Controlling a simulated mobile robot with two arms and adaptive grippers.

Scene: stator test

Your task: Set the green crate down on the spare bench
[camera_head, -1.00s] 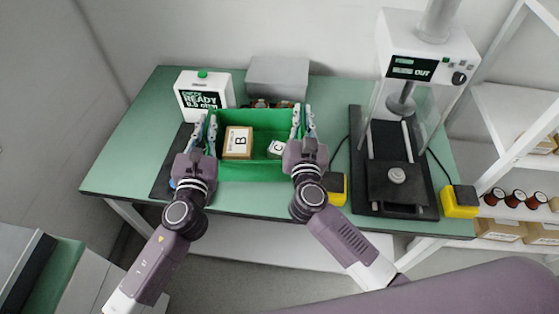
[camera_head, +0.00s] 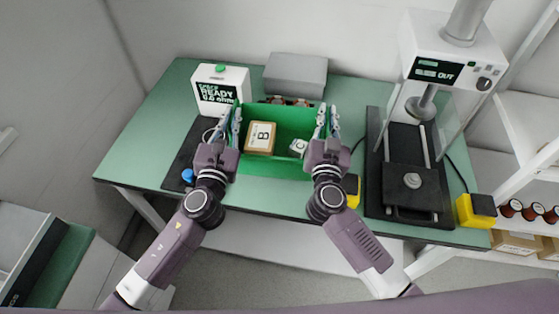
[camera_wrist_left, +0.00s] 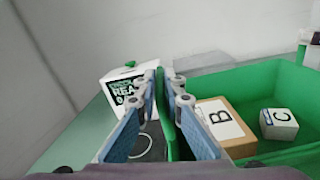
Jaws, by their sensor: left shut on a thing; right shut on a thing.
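The green crate (camera_head: 275,168) is over the front middle of the green-topped bench (camera_head: 140,165); I cannot tell if it touches the top. It looks level and holds a tan box marked B (camera_head: 261,138) and a white cube marked C (camera_head: 298,148). My left gripper (camera_head: 234,122) is shut on its left wall, and my right gripper (camera_head: 328,122) is shut on its right wall. In the left wrist view the crate's wall (camera_wrist_left: 245,82) runs between the left fingers (camera_wrist_left: 165,105). Another green-topped bench (camera_head: 62,262) shows at the lower left; I cannot tell if it is the spare one.
A white READY meter (camera_head: 220,90) stands close behind the crate's left side. A grey box (camera_head: 296,75) is behind it. A press-like machine (camera_head: 412,180) stands to the right, with yellow button boxes (camera_head: 476,211) near it. Shelves (camera_head: 520,165) are at far right.

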